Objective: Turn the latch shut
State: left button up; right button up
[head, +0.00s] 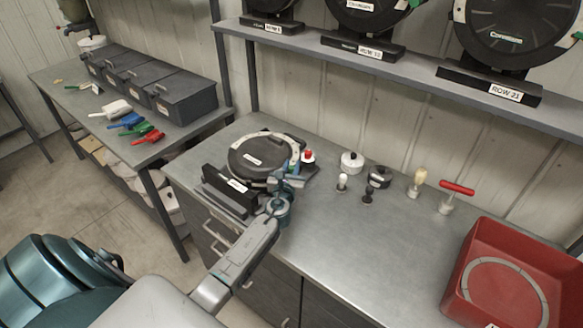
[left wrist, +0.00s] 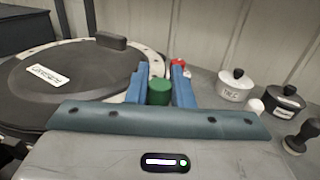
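The seed meter (head: 256,152), a round black disc housing with a pale rim, lies on the left of the steel bench; its black lid (left wrist: 75,75) fills the left of the left wrist view. My left gripper (head: 292,178) is at the meter's right edge. In the left wrist view its two blue fingers (left wrist: 160,80) stand close on either side of a green knob-like latch (left wrist: 159,92) and appear to touch it. The latch's base is hidden behind the gripper body. My right gripper is not in view.
A red-topped bottle (head: 308,157) stands just beyond my left gripper. Knobs and small tools, including a white pot (head: 351,162) and a red T-handle (head: 457,188), stand further right. A red bin (head: 463,262) is at the right end. The bench's front middle is clear.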

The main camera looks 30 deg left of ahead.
pick_arm(q)
grip_shut()
jog(key=shift+n+y, duration=0.3)
jog(key=n+g+y+b, duration=0.1)
jog(key=y, duration=0.1)
jog(key=n+g+y+b, duration=0.1)
jog(key=n+g+y, duration=0.1)
jog(key=shift+d+f, duration=0.1)
jog(key=shift+f, duration=0.05)
jog(key=n+g+y+b, duration=0.3)
jog(key=n+g+y, duration=0.1)
jog(key=n+g+b, duration=0.3)
jog(key=g, duration=0.1)
jog(key=n+g+y+b, duration=0.1)
jog(key=n+g+b, duration=0.1)
jog(key=g, duration=0.3)
jog(key=n+g+y+b, duration=0.1)
jog(key=n+g+b, duration=0.2)
jog(key=g+b, duration=0.1)
jog(key=shift+n+g, duration=0.3)
jog(key=shift+n+g+h+b, duration=0.4)
jog(key=shift+n+g+b, duration=0.7)
jog(key=shift+g, duration=0.4)
jog(key=shift+s, duration=0.1)
